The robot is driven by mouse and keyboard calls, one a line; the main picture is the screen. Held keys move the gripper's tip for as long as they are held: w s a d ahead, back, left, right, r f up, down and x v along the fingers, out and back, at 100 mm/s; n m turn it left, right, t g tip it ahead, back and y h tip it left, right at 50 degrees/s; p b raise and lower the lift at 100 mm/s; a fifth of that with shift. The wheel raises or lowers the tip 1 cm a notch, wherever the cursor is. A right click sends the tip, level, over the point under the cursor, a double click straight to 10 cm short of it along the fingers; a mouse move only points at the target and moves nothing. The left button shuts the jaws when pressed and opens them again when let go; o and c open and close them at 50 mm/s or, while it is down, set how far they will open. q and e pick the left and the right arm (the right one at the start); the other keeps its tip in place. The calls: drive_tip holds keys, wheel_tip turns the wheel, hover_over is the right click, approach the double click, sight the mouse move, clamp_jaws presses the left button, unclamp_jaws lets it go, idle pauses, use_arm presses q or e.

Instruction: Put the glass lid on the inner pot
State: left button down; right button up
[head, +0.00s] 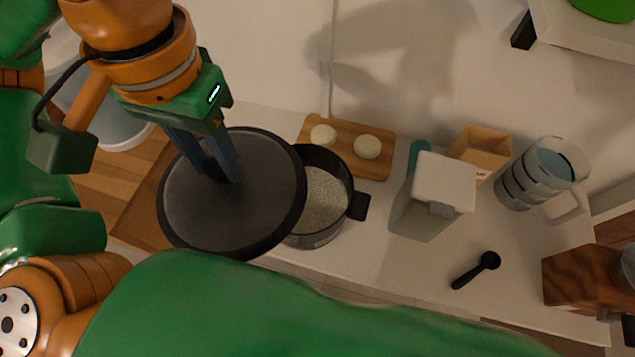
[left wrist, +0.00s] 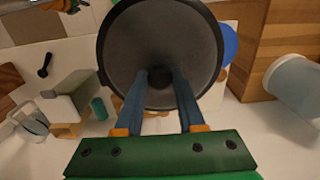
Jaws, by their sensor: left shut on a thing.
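The glass lid (head: 240,205) is a round, dark disc with a black rim and a knob in its middle. My left gripper (head: 222,172) is shut on the lid's knob and holds the lid up above the counter. The lid also fills the upper middle of the left wrist view (left wrist: 185,35), with the gripper's two fingers (left wrist: 163,82) at its knob. The inner pot (head: 325,190) is dark with a black side handle and pale grains inside. It stands to the right of the lid, which hides its left part. My right gripper is not in view.
A wooden board (head: 345,139) with two pale round pieces lies behind the pot. A lidded container (head: 430,200), a wooden box (head: 481,149), a clear measuring jug (head: 541,178) and a black spoon (head: 477,270) are to the right. The counter (head: 385,265) is clear in front.

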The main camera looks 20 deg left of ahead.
use_arm(q)
drive_tip(key=w+d+f, duration=0.1)
drive_tip(key=w+f, duration=0.1)
drive_tip(key=w, duration=0.1)
drive_tip(key=w+d+f, duration=0.1)
drive_tip(key=w, duration=0.1)
drive_tip(key=shift+d+p, duration=0.3)
drive_tip(key=shift+d, duration=0.05)
drive_tip(key=w+d+f, duration=0.3)
drive_tip(key=d+f, duration=0.1)
drive_tip(key=f, duration=0.5)
drive_tip(key=shift+w, duration=0.2)
drive_tip(key=c, duration=0.5)
unclamp_jaws()
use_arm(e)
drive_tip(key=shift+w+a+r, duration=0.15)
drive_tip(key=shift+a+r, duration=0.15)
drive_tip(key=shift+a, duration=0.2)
use_arm(q)
wheel_tip(320, 180, up, 12)
drive_tip(key=p, duration=0.1)
hover_over(261, 152)
drive_tip(key=w+d, duration=0.3)
drive_tip(key=d, duration=0.1)
drive_tip(key=shift+w+r, duration=0.1)
drive_tip(key=shift+w, duration=0.05)
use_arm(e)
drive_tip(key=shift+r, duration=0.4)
